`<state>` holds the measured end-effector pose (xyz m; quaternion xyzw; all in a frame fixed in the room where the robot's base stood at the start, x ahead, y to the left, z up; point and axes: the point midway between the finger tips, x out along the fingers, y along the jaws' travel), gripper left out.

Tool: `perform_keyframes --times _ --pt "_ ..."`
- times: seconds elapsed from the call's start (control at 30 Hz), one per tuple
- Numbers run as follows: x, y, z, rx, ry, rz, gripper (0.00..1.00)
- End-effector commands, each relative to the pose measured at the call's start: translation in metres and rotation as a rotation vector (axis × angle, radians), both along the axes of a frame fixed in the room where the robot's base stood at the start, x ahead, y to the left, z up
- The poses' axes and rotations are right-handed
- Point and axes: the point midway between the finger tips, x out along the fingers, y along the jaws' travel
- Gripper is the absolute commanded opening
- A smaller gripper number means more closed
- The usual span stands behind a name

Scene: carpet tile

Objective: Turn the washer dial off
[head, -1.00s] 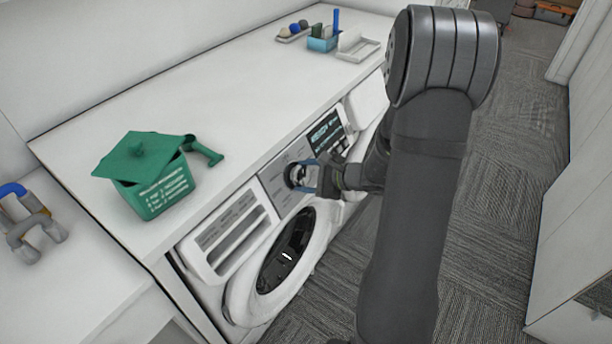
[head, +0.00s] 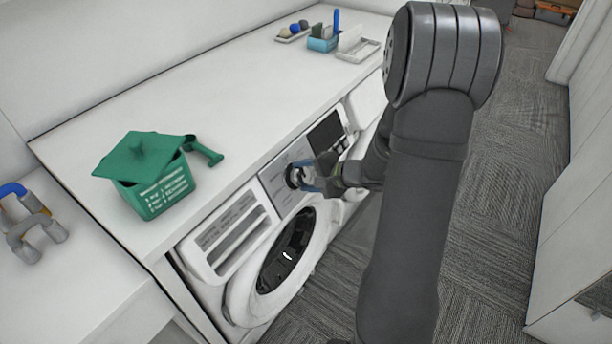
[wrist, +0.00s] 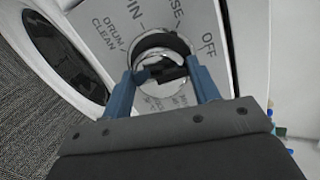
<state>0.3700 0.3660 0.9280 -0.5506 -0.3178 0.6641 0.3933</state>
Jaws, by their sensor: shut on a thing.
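The washer (head: 232,297) is a white front-loader under the counter, with a round dark door. Its silver and black dial (head: 292,178) sits on the grey control panel. My gripper (head: 305,177), with blue fingers, is at the panel and shut on the dial. In the wrist view the fingers (wrist: 163,74) lie on both sides of the dial (wrist: 152,42), which they partly hide. The printed OFF label (wrist: 209,45) is to the right of the dial, with DRUM CLEAN to its left. The washer's display (head: 326,131) is dark. The dial's exact pointing direction is hard to tell.
A green lidded box (head: 152,186) and a green scoop-like item (head: 206,152) stand on the white counter (head: 240,100). A blue holder (head: 322,43) and white trays are at its far end. Carpeted floor lies open to the right of my arm.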

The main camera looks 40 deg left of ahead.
Motion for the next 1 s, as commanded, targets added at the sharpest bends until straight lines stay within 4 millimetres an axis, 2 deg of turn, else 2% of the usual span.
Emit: perform_keyframes --times 0.5,0.53,0.6,0.63,1.0 --pt "0.0002 -0.0001 0.0001 0.000 -0.017 0.007 0.33" --pt "0.0002 -0.0001 0.0001 0.000 -0.017 0.007 0.61" --pt "0.0002 -0.0001 0.0001 0.000 -0.016 0.007 0.75" --pt "0.0002 -0.0001 0.0001 0.000 -0.016 0.007 0.77" --pt "0.0012 -0.0054 0.0033 0.000 -0.016 0.006 0.77"
